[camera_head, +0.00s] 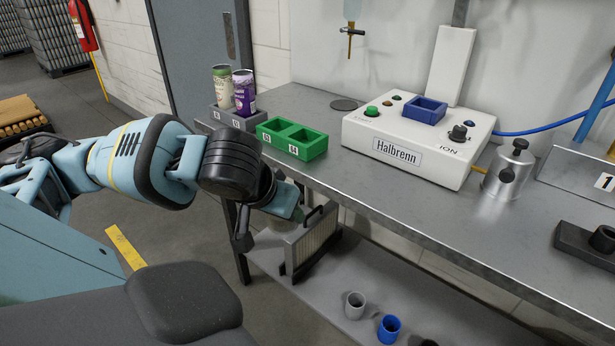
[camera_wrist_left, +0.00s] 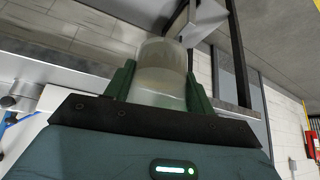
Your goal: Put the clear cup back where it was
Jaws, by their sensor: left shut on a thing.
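The clear cup (camera_wrist_left: 163,75) is between the two green fingers of my left gripper (camera_wrist_left: 160,88) in the left wrist view. The fingers are shut on its sides. In the head view my left gripper (camera_head: 288,207) is below the front edge of the bench, beside a panel-like box on the lower shelf. My arm and hand hide most of the cup there, so its exact height over the shelf is unclear. My right gripper is not in view.
The lower shelf (camera_head: 268,258) holds the panel-like box (camera_head: 312,243), a grey cup (camera_head: 354,305) and a blue cup (camera_head: 389,328). On the bench stand a green two-slot block (camera_head: 310,145), a grey block with two cans (camera_head: 222,88) and the Halbrenn unit (camera_head: 410,150).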

